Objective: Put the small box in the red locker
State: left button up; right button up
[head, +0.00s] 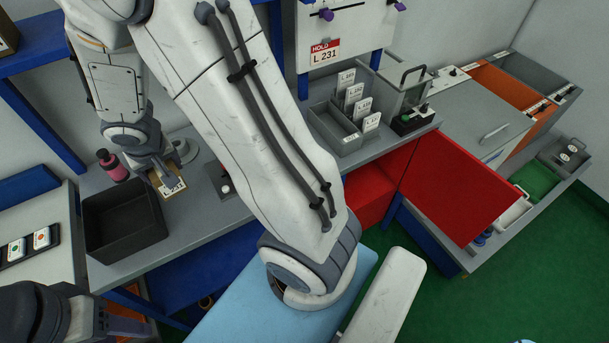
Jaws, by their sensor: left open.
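A small brown box (170,186) with a white label sits on the grey bench, just right of a black bin. My left gripper (158,172) is open and right at the box, its fingers partly covering the box's far side. I cannot tell whether they touch it. The red locker (369,203) is under the bench at the centre right. Its red door (460,190) stands wide open to the right. My arm hides part of the locker's left side.
The black bin (124,222) and a pink bottle (112,165) stand near the gripper. A grey tray with label cards (335,130) is on the bench. A sign board (345,45) reads "HOLD L 231". Green floor (450,300) is clear at lower right.

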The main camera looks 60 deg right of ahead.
aim_at(348, 189)
jog(key=u, duration=0.6)
jog(key=k, duration=0.7)
jog(key=z, duration=2.55)
